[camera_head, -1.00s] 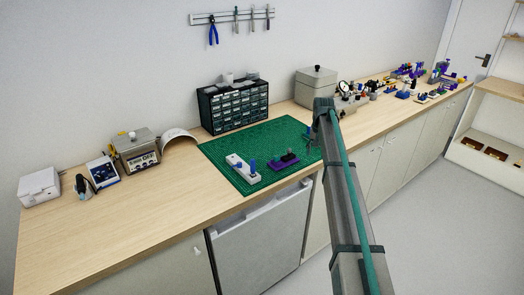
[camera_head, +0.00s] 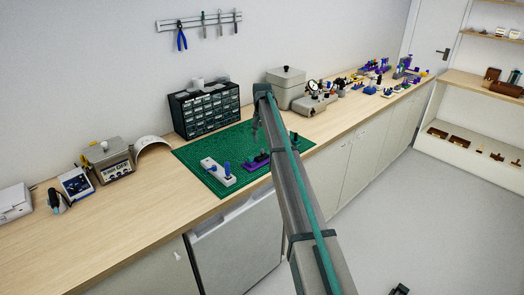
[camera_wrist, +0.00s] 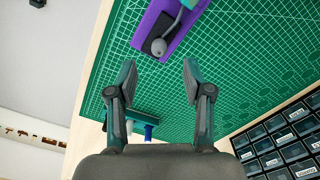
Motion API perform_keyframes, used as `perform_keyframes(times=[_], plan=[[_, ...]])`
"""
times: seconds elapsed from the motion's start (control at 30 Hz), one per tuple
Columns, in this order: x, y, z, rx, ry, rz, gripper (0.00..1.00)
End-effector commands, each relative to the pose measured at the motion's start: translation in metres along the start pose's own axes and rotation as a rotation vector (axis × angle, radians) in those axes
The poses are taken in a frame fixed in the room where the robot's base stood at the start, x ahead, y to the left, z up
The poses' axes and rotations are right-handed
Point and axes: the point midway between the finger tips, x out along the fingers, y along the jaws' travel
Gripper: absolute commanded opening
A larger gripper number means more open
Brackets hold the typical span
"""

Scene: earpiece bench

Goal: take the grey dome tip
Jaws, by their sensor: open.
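In the wrist view a purple block (camera_wrist: 183,38) lies on the green cutting mat (camera_wrist: 250,60). A black piece sits on it with a small grey rounded tip (camera_wrist: 158,47) on a curved grey stem. I take this to be the grey dome tip. My gripper (camera_wrist: 157,75) is open and empty, its two fingers apart just below the tip in the picture, not touching it. In the head view the purple block (camera_head: 257,163) is partly hidden by my arm, and the tip is too small to make out.
A pale block with blue pegs (camera_head: 217,172) stands left of the purple one. A black drawer cabinet (camera_head: 204,111) stands behind the mat, also at lower right in the wrist view (camera_wrist: 285,145). The wooden bench top (camera_head: 110,230) is clear at the front left.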

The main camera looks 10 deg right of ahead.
Motion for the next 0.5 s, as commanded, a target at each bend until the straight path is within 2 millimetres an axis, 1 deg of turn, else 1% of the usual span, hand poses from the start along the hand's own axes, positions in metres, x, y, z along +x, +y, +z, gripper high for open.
perform_keyframes(times=[0.13, 0.33, 0.4, 0.5], plan=[[0.013, 0.001, 0.002, 0.0, -0.002, 0.001, 0.51], [0.04, 0.002, 0.002, 0.0, -0.002, 0.001, 0.51], [0.045, 0.002, 0.002, 0.0, -0.001, 0.001, 0.51], [0.048, 0.001, 0.001, -0.001, 0.0, 0.0, 0.51]])
